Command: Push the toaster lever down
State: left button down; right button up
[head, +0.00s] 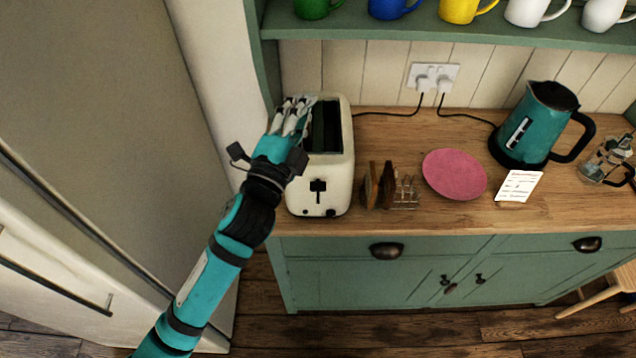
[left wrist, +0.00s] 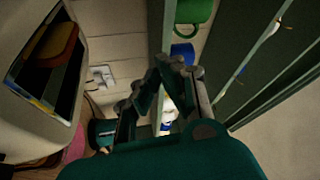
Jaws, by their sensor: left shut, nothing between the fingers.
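The cream toaster (head: 337,178) stands on the wooden counter, its short front face toward me. Its black lever (head: 318,186) shows on that face, with a dark slot running down below the knob. In the left wrist view, the toaster (left wrist: 25,110) is at the left, and a brown piece that looks like bread (left wrist: 52,48) shows in its top opening. My left gripper (head: 296,106) is shut and empty at the toaster's left top edge, behind and above the lever. I cannot tell whether it touches the toaster. The left wrist view shows its fingers (left wrist: 170,68) closed together. My right gripper is out of view.
A toast rack (head: 405,194) with brown slices stands right of the toaster. Further right are a pink plate (head: 454,174), a card (head: 519,186) and a teal kettle (head: 535,125). A shelf (head: 450,34) with mugs is above. A tall fridge-like unit (head: 100,120) stands left.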

pick_arm(q)
jog(key=s+d+r+m+g+h, duration=0.2)
jog(key=s+d+r+m+h, duration=0.2)
jog(key=d+r+m+h, duration=0.7)
jog(key=s+d+m+g+h, duration=0.2)
jog(key=s+d+m+g, duration=0.3)
jog(key=m+g, duration=0.55)
jog(key=s+d+m+g+h, duration=0.1)
jog(key=s+d+m+g, duration=0.2)
jog(key=s+m+g, duration=0.7)
notch_tip(320, 180, down, 13)
jog(key=a+m+y, duration=0.1)
jog(key=m+y, duration=1.1)
jog(key=m, duration=0.5)
jog(key=w+a+f+m+t+y, duration=0.3)
jog(key=w+a+y, duration=0.6)
jog(key=w+a, duration=0.3)
jog(key=a+m+t, duration=0.1)
jog(key=a, duration=0.2)
jog(key=shift+w+a+t+y+p, duration=0.15)
jog(key=shift+w+t+y+p, duration=0.05)
jog(key=shift+t+y+p, duration=0.15)
jog(key=shift+f, duration=0.2)
